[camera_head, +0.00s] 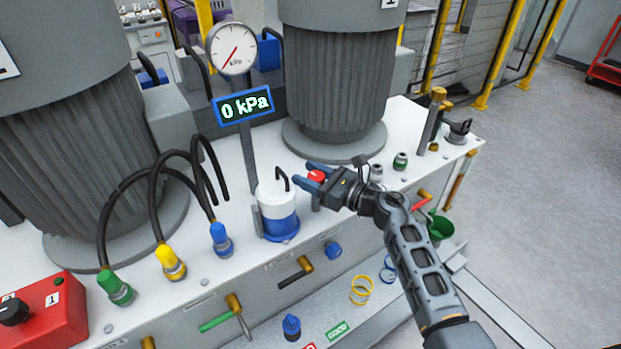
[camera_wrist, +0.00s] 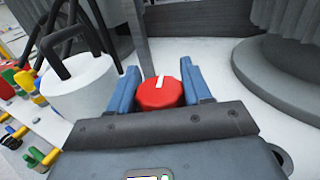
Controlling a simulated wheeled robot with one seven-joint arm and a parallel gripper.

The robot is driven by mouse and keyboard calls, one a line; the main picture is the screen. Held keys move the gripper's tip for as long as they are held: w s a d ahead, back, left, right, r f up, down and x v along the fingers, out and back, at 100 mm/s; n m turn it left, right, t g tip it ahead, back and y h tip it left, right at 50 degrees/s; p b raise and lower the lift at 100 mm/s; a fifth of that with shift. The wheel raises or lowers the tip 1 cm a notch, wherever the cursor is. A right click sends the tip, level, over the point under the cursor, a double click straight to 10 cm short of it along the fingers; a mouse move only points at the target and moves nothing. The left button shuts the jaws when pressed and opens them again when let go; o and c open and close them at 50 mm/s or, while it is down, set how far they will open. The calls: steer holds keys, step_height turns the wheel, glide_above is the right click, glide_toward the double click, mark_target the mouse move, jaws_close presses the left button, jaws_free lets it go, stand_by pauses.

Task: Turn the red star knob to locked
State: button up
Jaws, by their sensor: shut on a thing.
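The red star knob (camera_head: 317,177) sits at the front edge of the white bench top, right of the white and blue canister. In the wrist view the red knob (camera_wrist: 160,93) shows a white pointer mark on top, directed away from my gripper and slightly right. My gripper (camera_head: 313,176) reaches in from the right with its blue fingers on either side of the knob. In the wrist view the fingers (camera_wrist: 160,90) are shut on it. The knob's lower part and any lock markings are hidden.
A white and blue canister (camera_head: 277,212) stands close left of my gripper. A gauge (camera_head: 232,48) and a display (camera_head: 243,106) reading 0 kPa rise behind. A large grey finned motor (camera_head: 340,80) stands behind. Green, yellow and blue hose connectors (camera_head: 170,263) are at the left.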

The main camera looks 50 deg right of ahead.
steer(key=n+y+b, duration=0.2)
steer(key=n+g+y+b, duration=0.1)
steer(key=y+b, duration=0.2)
steer(key=shift+f+n+g, duration=0.3)
steer(key=shift+f+n, duration=0.1)
steer(key=n+g+y+b, duration=0.1)
steer(key=y+b, duration=0.1)
steer(key=n+g+y+b, duration=0.1)
steer(key=b, duration=0.2)
steer(key=n+g+y+b, duration=0.2)
steer(key=b, duration=0.1)
steer(key=shift+s+a+f+y, duration=0.1)
steer(key=shift+s+a+y, duration=0.15)
steer(key=shift+a+y, duration=0.1)
steer(key=n+g+y+b, duration=0.1)
steer(key=g+b, duration=0.1)
steer(key=b, duration=0.1)
steer(key=n+g+y+b, duration=0.1)
steer(key=n+g+b, duration=0.1)
steer(key=b, duration=0.1)
steer(key=shift+s+a+y, duration=0.2)
steer(key=shift+y, duration=0.15)
steer(key=shift+s+a+r+n+g+y+b, duration=0.1)
steer(key=shift+r+n+g+y+b, duration=0.2)
steer(key=shift+n+g+b, duration=0.5)
steer(key=shift+r+b, duration=0.15)
steer(key=shift+b, duration=0.2)
steer(key=o, duration=1)
steer(key=shift+c, duration=0.2)
